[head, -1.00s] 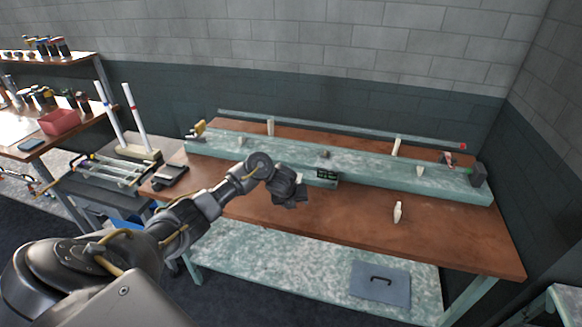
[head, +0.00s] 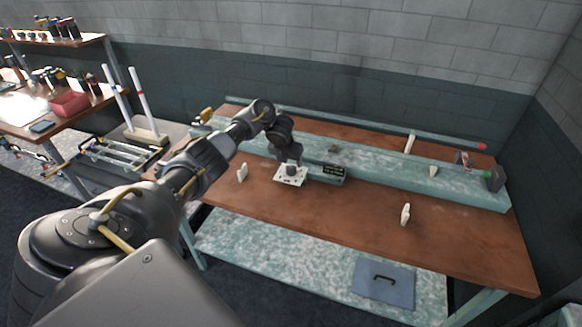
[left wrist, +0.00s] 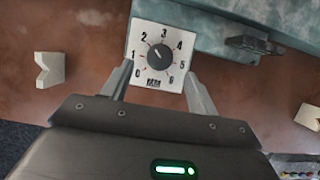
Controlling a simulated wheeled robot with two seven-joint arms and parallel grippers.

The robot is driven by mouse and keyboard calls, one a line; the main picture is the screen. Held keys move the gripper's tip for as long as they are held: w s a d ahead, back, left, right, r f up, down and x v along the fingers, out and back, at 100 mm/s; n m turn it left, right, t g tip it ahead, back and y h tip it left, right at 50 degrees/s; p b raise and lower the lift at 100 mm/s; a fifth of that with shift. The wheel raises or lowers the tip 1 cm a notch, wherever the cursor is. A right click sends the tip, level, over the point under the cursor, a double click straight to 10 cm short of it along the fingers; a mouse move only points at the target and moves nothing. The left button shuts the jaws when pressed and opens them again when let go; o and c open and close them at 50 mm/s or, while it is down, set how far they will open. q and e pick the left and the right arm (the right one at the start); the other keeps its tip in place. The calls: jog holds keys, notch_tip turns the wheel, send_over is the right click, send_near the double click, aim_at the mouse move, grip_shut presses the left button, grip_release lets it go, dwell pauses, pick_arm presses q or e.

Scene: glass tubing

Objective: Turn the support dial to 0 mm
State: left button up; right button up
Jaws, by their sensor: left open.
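The support dial is a white square plate (head: 282,178) with a dark round knob (head: 291,170), at the front of the bench in the head view. In the left wrist view the dial plate (left wrist: 140,35) carries numbers 0 to 6 around the knob (left wrist: 162,54). The knob's pale mark seems to point up and left, near 2. My left gripper (left wrist: 158,88) is open, its fingers apart on either side of the plate's lower part, with nothing between them gripped. In the head view my left gripper (head: 290,160) is just above the dial. My right gripper is not in view.
A long glass tube (head: 370,125) runs behind a pale green beam (head: 400,170). A small dark display (head: 334,170) sits right of the dial. White V-shaped supports (head: 242,172) (head: 405,214) stand on the brown tabletop (head: 340,215), which is mostly clear in front.

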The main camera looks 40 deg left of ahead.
aim_at(291, 168)
pick_arm(q)
jog(key=shift+x, duration=2.7)
jog(key=c, duration=1)
